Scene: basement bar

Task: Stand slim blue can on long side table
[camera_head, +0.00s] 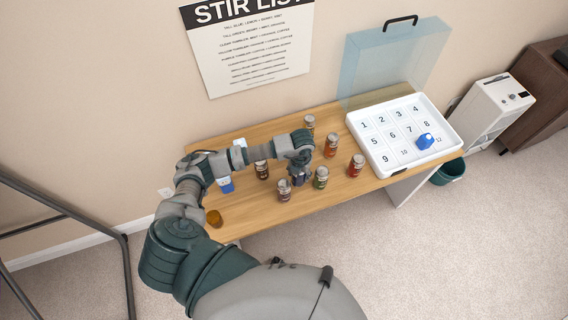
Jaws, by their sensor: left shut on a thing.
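My left gripper (299,178) reaches down over the long side table (350,199), low among several jars. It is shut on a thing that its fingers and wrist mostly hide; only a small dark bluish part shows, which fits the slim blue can. I cannot tell whether this thing touches the tabletop. A blue and white item (226,185) stands on the left part of the table, partly behind my arm. My right gripper is not in view.
A dark-labelled jar (284,190), a green jar (321,177) and red jars (356,165) stand close around the gripper. A white numbered tray (379,163) holding a blue object (425,141) fills the right end. An amber item (214,218) is at the front left.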

